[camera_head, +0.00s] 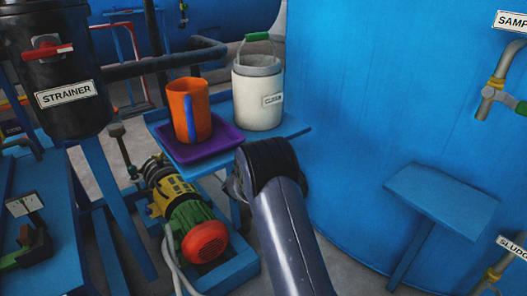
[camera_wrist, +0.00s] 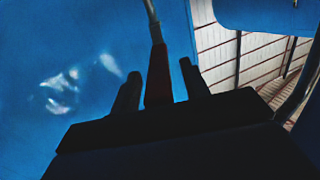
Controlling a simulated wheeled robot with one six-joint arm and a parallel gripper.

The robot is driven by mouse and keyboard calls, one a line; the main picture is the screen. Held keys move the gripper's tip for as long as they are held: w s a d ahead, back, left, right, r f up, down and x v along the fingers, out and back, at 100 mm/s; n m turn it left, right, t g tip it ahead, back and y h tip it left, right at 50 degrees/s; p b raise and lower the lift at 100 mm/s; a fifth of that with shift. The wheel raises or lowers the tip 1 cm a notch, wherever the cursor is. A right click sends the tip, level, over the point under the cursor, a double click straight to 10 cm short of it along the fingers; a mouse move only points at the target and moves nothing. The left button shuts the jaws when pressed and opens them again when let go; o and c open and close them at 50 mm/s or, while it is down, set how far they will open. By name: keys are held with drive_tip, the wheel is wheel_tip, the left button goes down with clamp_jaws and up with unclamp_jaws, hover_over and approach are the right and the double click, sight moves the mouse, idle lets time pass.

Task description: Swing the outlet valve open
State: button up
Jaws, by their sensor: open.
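No label reading outlet shows in either view. In the wrist view, a red lever or grip (camera_wrist: 159,78) on a thin metal rod stands between the two dark fingers of my gripper (camera_wrist: 160,72). I cannot tell for sure whether it is the outlet valve's handle. The fingers are open, with a gap visible on each side of the red part. In the head view, my arm reaches away from the bottom middle, and its dark end hides the gripper and whatever is at it.
A blue stand (camera_head: 296,127) carries an orange mug (camera_head: 204,112) on a purple tray (camera_head: 190,156) and a white bucket (camera_head: 257,92). A pump (camera_head: 185,205) is below. A big blue tank (camera_head: 370,95) fills the right, with a sample valve (camera_head: 492,95). The black strainer (camera_head: 50,70) is left.

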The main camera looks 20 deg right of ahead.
drive_tip(key=p+v, duration=0.2)
drive_tip(key=v, duration=0.9)
drive_tip(key=shift+c, duration=0.3)
